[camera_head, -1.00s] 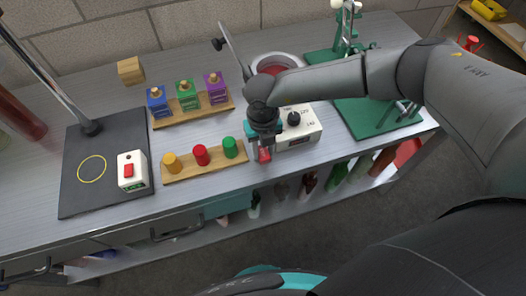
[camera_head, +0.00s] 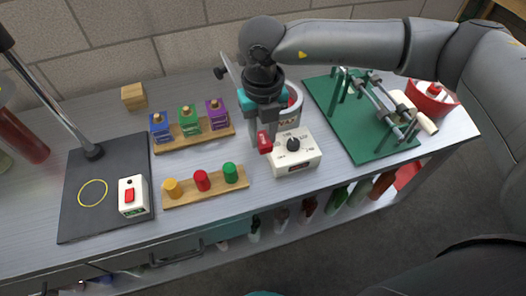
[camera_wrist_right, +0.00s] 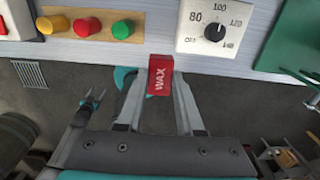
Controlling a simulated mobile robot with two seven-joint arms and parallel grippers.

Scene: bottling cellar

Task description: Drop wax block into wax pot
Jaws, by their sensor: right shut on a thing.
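The red wax block (camera_head: 264,143) is held in my right gripper (camera_head: 263,136), in front of the wax pot and beside the dial box. In the right wrist view the block (camera_wrist_right: 160,80), lettered WAX, sits between the two fingers, over the dark floor from that camera's angle. The wax pot (camera_head: 297,97) is round with a pale rim and red wax inside. It stands behind the dial box, partly hidden by my right gripper and forearm. My left gripper (camera_wrist_right: 93,98) shows small in the right wrist view, its fingers seemingly apart, far below the bench.
The dial box (camera_head: 294,158) stands right of the block. A green-based stand (camera_head: 360,135) is at the right. A wooden cube (camera_head: 134,97) stands back left.

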